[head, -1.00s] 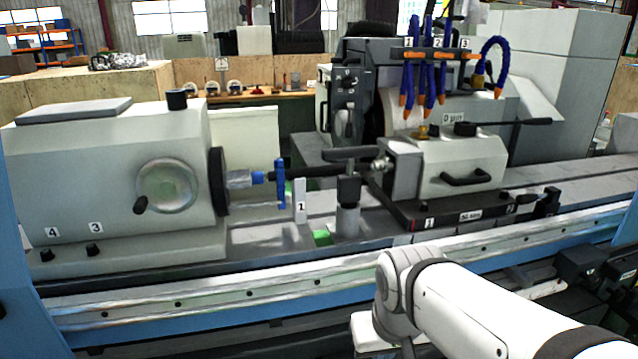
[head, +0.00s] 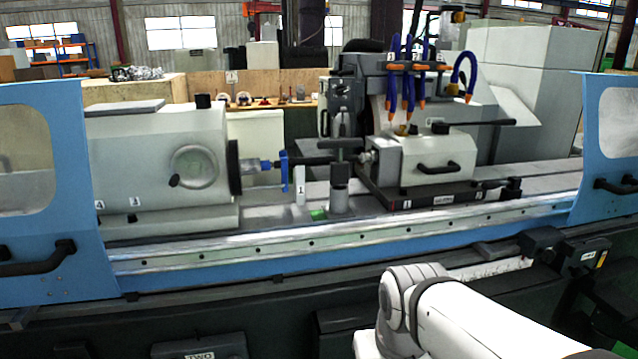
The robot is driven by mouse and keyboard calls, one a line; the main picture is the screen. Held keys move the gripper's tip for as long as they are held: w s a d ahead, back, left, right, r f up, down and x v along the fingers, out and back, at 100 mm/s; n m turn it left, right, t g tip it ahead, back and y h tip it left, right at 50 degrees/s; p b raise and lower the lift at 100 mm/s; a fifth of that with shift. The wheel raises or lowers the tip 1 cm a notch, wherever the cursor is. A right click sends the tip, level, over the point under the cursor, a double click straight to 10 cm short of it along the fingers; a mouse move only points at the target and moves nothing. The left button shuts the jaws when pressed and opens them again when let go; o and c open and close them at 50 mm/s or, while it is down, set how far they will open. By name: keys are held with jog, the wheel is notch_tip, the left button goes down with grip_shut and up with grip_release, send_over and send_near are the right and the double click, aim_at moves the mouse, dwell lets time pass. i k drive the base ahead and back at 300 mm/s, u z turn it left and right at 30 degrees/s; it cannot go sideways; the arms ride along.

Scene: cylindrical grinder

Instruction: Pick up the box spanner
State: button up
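I cannot pick out the box spanner with certainty. A dark T-shaped piece (head: 340,145) stands upright on a short post (head: 340,190) on the machine bed, and it may be the box spanner. It stands between the grey workhead (head: 160,155) on the left and the tailstock (head: 432,158) on the right. My white arm (head: 470,320) reaches in from the lower right, in front of the machine. My gripper is not in view, so I cannot see whether it holds anything.
Blue guard doors stand at the left (head: 40,190) and right (head: 608,150), with the opening between them clear. A wooden bench (head: 270,103) with small parts is behind.

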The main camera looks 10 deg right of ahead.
aim_at(339, 170)
jog(key=u, duration=0.1)
jog(key=k, duration=0.4)
jog(key=z, duration=0.8)
jog(key=i, duration=1.95)
jog(key=u, duration=0.9)
